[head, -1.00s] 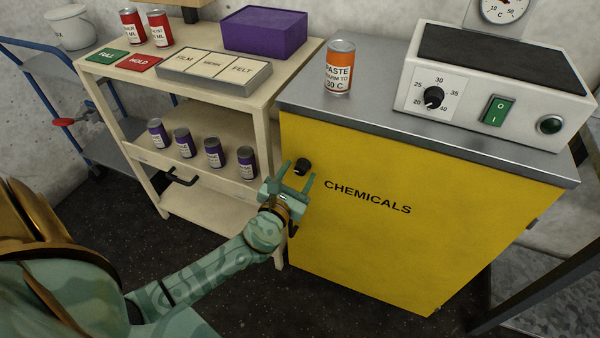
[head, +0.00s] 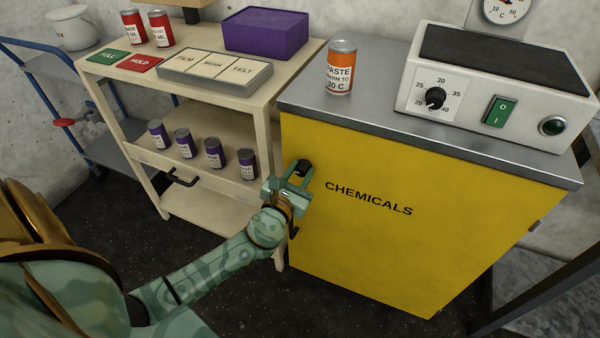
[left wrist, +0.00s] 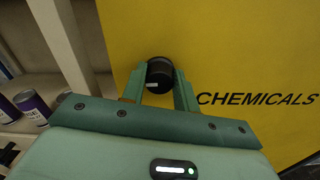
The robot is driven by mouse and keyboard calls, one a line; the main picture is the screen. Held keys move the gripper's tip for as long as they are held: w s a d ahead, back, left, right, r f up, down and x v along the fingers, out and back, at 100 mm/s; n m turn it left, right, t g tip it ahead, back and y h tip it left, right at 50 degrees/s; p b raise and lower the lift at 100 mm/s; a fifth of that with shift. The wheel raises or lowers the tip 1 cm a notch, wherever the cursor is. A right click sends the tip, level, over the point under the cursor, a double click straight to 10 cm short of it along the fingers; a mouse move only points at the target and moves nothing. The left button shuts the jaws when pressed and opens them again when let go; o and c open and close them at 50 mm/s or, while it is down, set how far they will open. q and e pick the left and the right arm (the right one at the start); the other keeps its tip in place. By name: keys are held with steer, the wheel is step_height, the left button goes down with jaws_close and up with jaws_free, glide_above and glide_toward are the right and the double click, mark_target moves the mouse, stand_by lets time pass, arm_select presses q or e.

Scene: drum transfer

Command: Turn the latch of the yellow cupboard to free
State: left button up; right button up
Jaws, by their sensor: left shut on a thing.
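The yellow cupboard (head: 400,230) carries the word CHEMICALS on its front. Its latch is a black round knob (head: 303,168) near the upper left corner of the door. In the left wrist view the knob (left wrist: 160,74) sits between the two green fingers, with a small white mark on it. My left gripper (head: 301,174) is shut on the knob, a finger on either side. A dark handle (head: 293,230) shows below the gripper, partly hidden by it. My right gripper is not in view.
An orange paste can (head: 340,68) and a white heater with a dial (head: 490,85) stand on the cupboard's grey top. A beige shelf unit (head: 262,125) with several purple-labelled cans stands close to the left. A blue trolley (head: 62,110) is farther left.

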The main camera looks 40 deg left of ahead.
arm_select(q)
steer(key=n+b, duration=0.1)
steer(key=n, duration=0.4)
steer(key=shift+f+n+b, duration=0.15)
steer(key=shift+n+b, duration=0.15)
steer(key=shift+b, duration=0.1)
steer(key=n+b, duration=0.1)
steer(key=n, duration=0.3)
steer(key=shift+a+n, duration=0.1)
steer(key=shift+n, duration=0.2)
steer(key=n, duration=0.3)
steer(key=shift+n+b, duration=0.3)
steer(key=shift+b, duration=0.1)
steer(key=shift+s+a+n, duration=0.1)
steer(key=shift+n, duration=1.7)
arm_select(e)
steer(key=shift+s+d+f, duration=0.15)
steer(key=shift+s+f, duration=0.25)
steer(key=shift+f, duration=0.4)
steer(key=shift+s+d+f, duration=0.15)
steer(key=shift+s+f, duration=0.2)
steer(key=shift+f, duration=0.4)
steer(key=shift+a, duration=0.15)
arm_select(q)
steer(key=o, duration=1)
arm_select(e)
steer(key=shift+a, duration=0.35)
